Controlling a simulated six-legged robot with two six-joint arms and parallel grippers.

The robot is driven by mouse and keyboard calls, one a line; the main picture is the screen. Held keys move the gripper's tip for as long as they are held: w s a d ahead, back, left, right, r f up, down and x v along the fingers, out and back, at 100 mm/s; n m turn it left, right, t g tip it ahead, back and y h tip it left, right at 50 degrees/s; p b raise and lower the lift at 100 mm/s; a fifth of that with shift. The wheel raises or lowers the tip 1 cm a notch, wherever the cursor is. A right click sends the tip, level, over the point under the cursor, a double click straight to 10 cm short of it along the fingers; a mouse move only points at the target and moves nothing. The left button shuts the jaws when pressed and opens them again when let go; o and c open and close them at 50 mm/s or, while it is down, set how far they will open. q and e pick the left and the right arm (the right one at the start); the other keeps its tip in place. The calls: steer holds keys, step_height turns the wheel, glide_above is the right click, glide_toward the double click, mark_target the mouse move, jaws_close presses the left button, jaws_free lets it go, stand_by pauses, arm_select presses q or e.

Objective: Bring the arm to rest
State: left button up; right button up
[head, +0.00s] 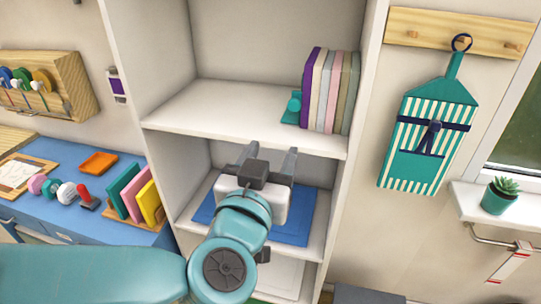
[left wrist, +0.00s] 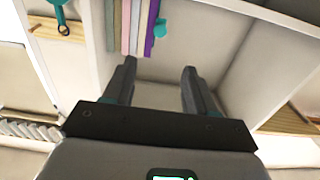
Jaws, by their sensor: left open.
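My left arm comes in from the lower left of the head view, teal with a grey wrist. My left gripper (head: 268,160) is in front of the white shelf unit (head: 240,116), near the edge of its middle shelf. Its two fingers point toward the shelf and are apart, with nothing between them. In the left wrist view the open gripper (left wrist: 158,82) also shows empty, with the pale shelf interior beyond it. My right gripper is not in either view.
Several upright books (head: 331,90) and a small teal object (head: 293,107) stand on the middle shelf's right side. A blue mat (head: 292,228) lies on the shelf below. Left is a blue desk (head: 120,225) with stamps (head: 85,197) and coloured pads (head: 137,192).

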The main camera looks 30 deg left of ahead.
arm_select(q)
steer(key=shift+a, duration=0.1)
stand_by(0.3)
steer(key=w+a+f+m+g, duration=0.1)
steer(key=w+f+g, duration=0.15)
steer(key=f, duration=0.85)
steer(key=w+a+f+m+g, duration=0.1)
steer(key=w+f+g, duration=0.15)
steer(key=f, duration=0.75)
steer(key=w+a+f+m+g, duration=0.1)
steer(key=a+f+m+g, duration=0.15)
steer(key=f, duration=0.85)
steer(key=s+d+f+g+h, duration=0.25)
steer(key=s+f, duration=0.25)
steer(key=f, duration=0.4)
steer(key=s+d+f+g+h, duration=0.2)
steer(key=s+d+f+g, duration=0.15)
steer(key=f, duration=0.55)
steer(key=s+d+f+n+g+h, duration=0.3)
steer(key=s+d, duration=0.3)
steer(key=s, duration=0.4)
steer(key=shift+s+d+f+n+g, duration=0.35)
steer(key=shift+f+n, duration=0.05)
steer(key=shift+n, duration=0.05)
